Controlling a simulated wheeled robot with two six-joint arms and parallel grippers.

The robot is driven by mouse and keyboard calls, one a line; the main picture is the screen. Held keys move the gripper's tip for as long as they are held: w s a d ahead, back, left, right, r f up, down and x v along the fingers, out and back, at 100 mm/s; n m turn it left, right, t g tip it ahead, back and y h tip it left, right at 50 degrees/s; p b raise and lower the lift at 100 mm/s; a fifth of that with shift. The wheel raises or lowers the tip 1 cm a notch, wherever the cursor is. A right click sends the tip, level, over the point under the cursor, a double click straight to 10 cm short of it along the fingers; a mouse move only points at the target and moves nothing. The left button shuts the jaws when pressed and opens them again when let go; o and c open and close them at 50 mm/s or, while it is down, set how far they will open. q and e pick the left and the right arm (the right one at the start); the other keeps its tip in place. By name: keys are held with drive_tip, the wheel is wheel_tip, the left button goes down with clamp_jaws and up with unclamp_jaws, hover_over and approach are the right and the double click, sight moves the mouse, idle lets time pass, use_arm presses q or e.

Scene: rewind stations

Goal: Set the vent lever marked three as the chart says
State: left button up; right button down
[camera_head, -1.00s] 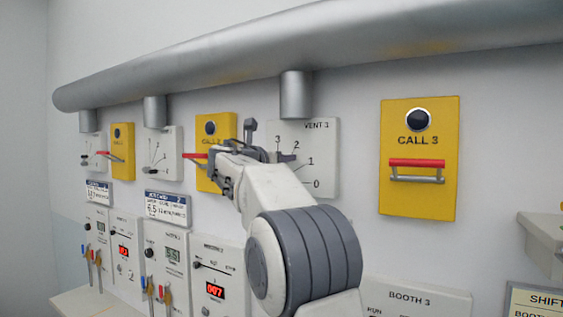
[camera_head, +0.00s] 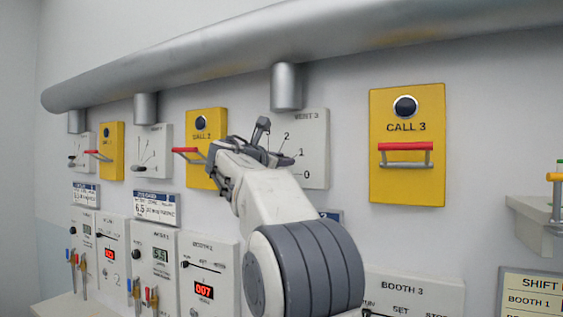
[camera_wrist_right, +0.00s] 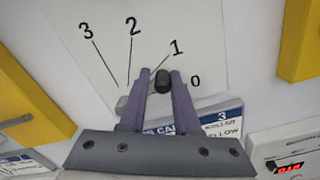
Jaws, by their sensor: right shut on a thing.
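The vent 3 panel (camera_head: 317,143) is a white plate on the wall under the big pipe, with marks 0 to 3. In the right wrist view the panel (camera_wrist_right: 175,20) shows all these marks. My right gripper (camera_head: 271,146) is at the panel and hides its left part in the head view. In the wrist view my right gripper (camera_wrist_right: 161,78) is shut on the dark knob of the vent lever (camera_wrist_right: 162,82). The knob appears between the 1 and 0 marks; the exact setting is hard to tell. My left gripper is not in view.
A yellow CALL 3 box (camera_head: 406,165) with a red-topped handle is to the right, and a yellow CALL 2 box (camera_head: 201,122) is close left of my gripper. A SHIFT chart (camera_head: 531,298) is partly cut off at lower right. The grey pipe (camera_head: 290,45) runs above.

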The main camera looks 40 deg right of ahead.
drive_tip(key=shift+f, duration=0.2)
drive_tip(key=c, duration=0.8)
unclamp_jaws()
drive_tip(key=shift+r, duration=0.1)
drive_tip(key=shift+o, duration=0.2)
drive_tip(key=shift+a, duration=0.15)
drive_tip(key=b+v, duration=0.3)
drive_tip(key=v, duration=0.7)
drive_tip(key=shift+b, duration=0.4)
drive_tip(key=shift+a, duration=0.1)
